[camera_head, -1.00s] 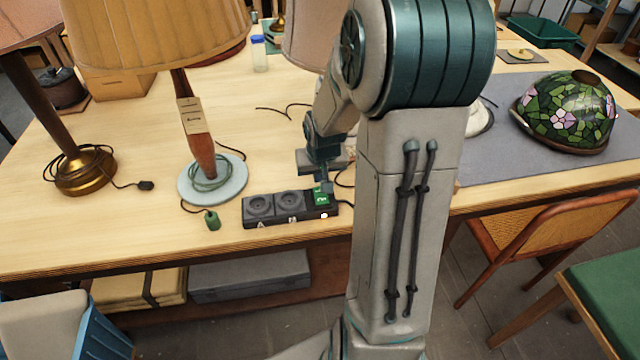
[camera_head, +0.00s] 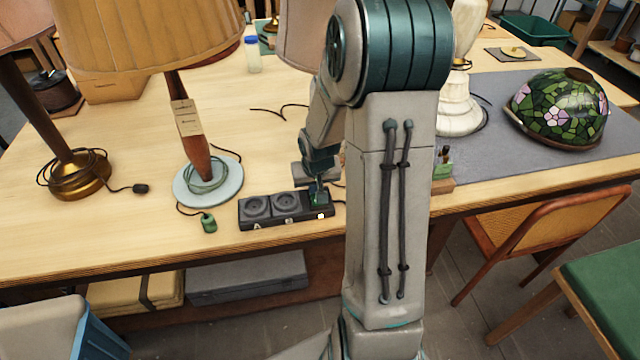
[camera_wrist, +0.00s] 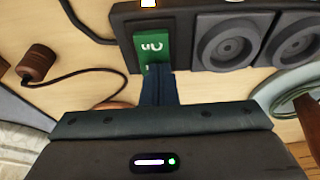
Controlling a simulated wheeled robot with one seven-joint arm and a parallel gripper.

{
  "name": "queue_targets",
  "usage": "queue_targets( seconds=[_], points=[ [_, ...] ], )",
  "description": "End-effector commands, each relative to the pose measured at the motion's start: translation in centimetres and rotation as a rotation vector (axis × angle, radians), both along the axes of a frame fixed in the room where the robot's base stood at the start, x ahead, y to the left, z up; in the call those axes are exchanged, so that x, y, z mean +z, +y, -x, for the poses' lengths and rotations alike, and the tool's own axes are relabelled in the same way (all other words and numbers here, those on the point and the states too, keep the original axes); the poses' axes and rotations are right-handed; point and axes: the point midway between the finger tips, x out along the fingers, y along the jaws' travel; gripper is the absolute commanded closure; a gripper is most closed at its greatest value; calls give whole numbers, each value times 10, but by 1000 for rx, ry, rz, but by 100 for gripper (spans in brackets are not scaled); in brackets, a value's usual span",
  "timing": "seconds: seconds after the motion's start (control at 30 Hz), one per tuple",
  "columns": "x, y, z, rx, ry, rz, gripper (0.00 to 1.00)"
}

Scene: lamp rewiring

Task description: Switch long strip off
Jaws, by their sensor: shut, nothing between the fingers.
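The long strip (camera_head: 287,213) is a dark bar near the front of the bench, with two round sockets marked A and B. At its right end is a green switch, which shows in the wrist view as a green rocker (camera_wrist: 151,44) with white marks. A small light (camera_wrist: 148,3) glows at that end of the strip. My gripper (camera_head: 317,190) is shut and empty, pointing down at the switch. In the wrist view its fingertips (camera_wrist: 157,72) overlap the rocker's edge; I cannot tell whether they press on it.
A wooden-stemmed lamp (camera_head: 189,120) stands left of the strip, with a green plug (camera_head: 209,222) in front. A brass-based lamp (camera_head: 75,180) is further left. A stained-glass shade (camera_head: 560,108) lies on a grey mat at right. A brown plug (camera_wrist: 37,62) and its cord lie beside the strip.

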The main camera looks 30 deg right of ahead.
Motion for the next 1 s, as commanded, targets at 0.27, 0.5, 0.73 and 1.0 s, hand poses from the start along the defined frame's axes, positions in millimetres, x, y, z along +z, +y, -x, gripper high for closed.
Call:
queue_targets(
  seconds=[0.27,0.5,0.73,1.0],
  points=[
    [-1,6,-1,11,10,-2,100],
    [-1,7,6,10,11,-3,100],
    [0,8,15,9,10,-2,100],
    [1,8,14,8,9,-2,100]
  ],
)
